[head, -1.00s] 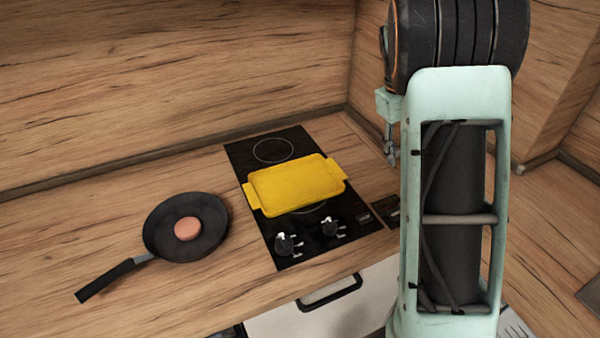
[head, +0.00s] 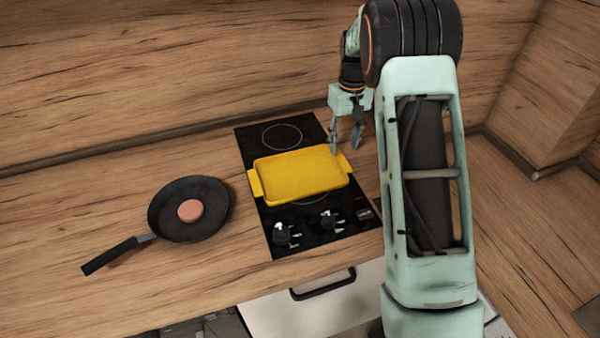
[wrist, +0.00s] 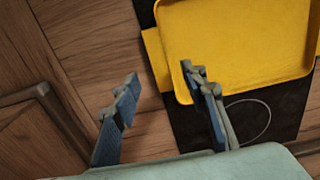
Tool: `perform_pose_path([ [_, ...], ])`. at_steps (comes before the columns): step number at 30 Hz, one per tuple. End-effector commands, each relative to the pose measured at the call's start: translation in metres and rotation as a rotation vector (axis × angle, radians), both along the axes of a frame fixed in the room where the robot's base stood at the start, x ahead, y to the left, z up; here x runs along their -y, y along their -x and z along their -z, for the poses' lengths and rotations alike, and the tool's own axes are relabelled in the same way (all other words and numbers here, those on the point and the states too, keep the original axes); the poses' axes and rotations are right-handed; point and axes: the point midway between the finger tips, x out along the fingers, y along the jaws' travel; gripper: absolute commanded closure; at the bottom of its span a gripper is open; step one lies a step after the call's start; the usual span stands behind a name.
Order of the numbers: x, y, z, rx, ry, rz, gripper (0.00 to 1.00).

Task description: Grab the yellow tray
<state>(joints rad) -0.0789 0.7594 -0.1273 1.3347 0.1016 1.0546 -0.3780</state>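The yellow tray (head: 298,176) sits flat on the black cooktop, with a handle tab at each of its left and right ends. It also shows in the wrist view (wrist: 240,45), at the upper right. My gripper (head: 345,150) is above the tray's right end, near its back right corner, fingers pointing down. In the wrist view my gripper (wrist: 165,85) is open with nothing between the fingers. One finger overlaps the tray's edge in that view and the other is over bare wood. I cannot tell whether the finger touches the tray.
A dark frying pan (head: 165,222) with a round pinkish-brown item (head: 190,210) in it stands left of the cooktop (head: 262,222). Knobs (head: 328,221) are at the cooktop's front. A wooden splashback (head: 180,80) rises behind. Counter between pan and wall is clear.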

Motion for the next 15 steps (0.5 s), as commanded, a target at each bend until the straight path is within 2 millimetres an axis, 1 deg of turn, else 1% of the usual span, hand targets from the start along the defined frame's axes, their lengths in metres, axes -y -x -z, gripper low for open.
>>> perform_pose_path([
  [4, 0.0, 0.002, 0.012, -0.002, 0.0, 0.0, 0.6],
  [10, 0.001, 0.004, 0.042, -0.003, 0.002, 0.0, 0.6],
  [12, 0.001, 0.003, 0.049, -0.001, 0.001, 0.001, 0.6],
  [15, 0.001, 0.003, 0.053, 0.0, 0.001, 0.001, 0.6],
])
